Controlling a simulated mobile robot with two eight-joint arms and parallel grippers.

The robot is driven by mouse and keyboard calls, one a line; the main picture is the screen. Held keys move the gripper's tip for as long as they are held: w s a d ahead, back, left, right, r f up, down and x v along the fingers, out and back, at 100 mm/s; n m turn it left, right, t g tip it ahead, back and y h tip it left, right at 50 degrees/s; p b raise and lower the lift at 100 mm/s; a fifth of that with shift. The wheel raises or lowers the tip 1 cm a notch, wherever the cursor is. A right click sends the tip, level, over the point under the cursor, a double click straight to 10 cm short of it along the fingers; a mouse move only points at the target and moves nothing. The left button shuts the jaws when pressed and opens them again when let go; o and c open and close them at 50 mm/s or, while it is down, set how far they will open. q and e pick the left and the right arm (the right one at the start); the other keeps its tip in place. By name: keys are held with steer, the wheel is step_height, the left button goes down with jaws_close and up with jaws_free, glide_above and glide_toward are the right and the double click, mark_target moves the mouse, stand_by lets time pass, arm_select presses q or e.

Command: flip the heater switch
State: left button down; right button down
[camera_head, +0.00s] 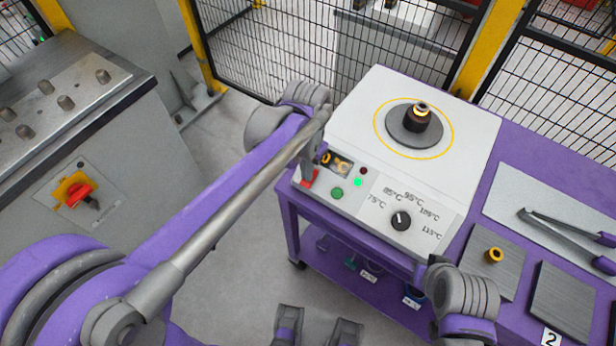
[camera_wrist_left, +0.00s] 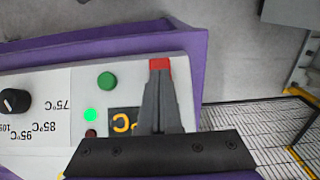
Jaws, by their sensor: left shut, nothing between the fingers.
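The heater (camera_head: 345,110) is a white box with a sloped front panel on a purple cart. Its red switch (camera_head: 307,178) is at the panel's left end, partly hidden by my left gripper (camera_head: 309,168). In the left wrist view the red switch (camera_wrist_left: 159,64) shows right at the tips of my left gripper (camera_wrist_left: 160,75). The fingers are shut and empty; whether they touch the switch I cannot tell. A green lamp (camera_wrist_left: 91,114) glows beside a dark red lamp (camera_wrist_left: 91,133).
A green button (camera_head: 337,193) and a temperature dial (camera_head: 401,220) are on the panel. Tongs (camera_head: 560,226) lie on the cart at right. A grey machine (camera_head: 60,150) stands at left.

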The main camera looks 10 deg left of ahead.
arm_select(q)
steer(key=shift+f, duration=0.25)
step_height(320, 180, up, 7)
steer(key=p, duration=0.4)
stand_by(0.6)
stand_by(0.3)
steer(key=s+a+f+n+t, duration=0.2)
steer(key=s+a, duration=0.1)
steer(key=s, duration=0.4)
steer(key=s+a+f+n+t+p, duration=0.1)
steer(key=s+a+n+t, duration=0.1)
steer(key=s, duration=0.5)
steer(key=shift+a+f+t, duration=0.35)
steer(key=shift+a+t, duration=0.35)
steer(key=shift+a, duration=0.1)
